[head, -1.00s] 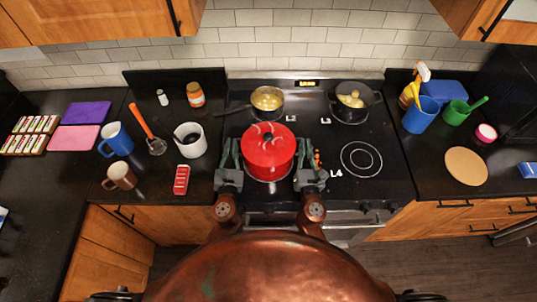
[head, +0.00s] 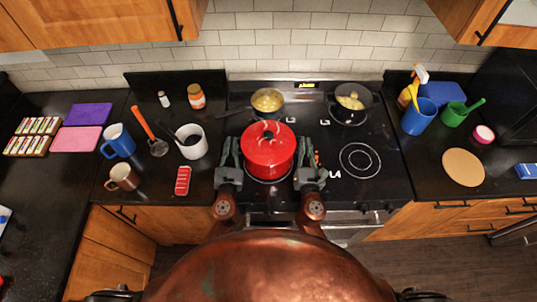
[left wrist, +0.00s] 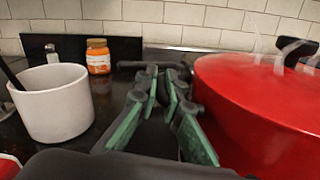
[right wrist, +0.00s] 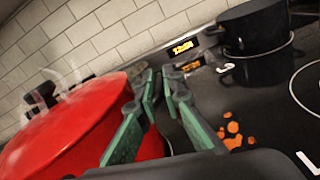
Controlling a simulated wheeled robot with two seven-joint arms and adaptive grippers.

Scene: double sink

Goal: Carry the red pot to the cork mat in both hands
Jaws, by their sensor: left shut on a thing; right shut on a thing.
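The red pot (head: 268,150) has its lid on and is over the front left burner, upright. Whether it touches the stove is hard to tell. My left gripper (head: 229,152) is shut at the pot's left side and my right gripper (head: 308,154) at its right side, each on a handle mostly hidden by the fingers. The pot's red wall also shows in the left wrist view (left wrist: 255,100) and the right wrist view (right wrist: 75,125). The round cork mat (head: 464,167) lies bare on the counter right of the stove.
Two pans of yellow food, one left (head: 267,101) and one right (head: 350,103), stand on the back burners. The front right burner (head: 360,160) is clear. Orange spots (right wrist: 231,132) mark the stove beside the pot. A blue cup (head: 419,117) stands behind the mat.

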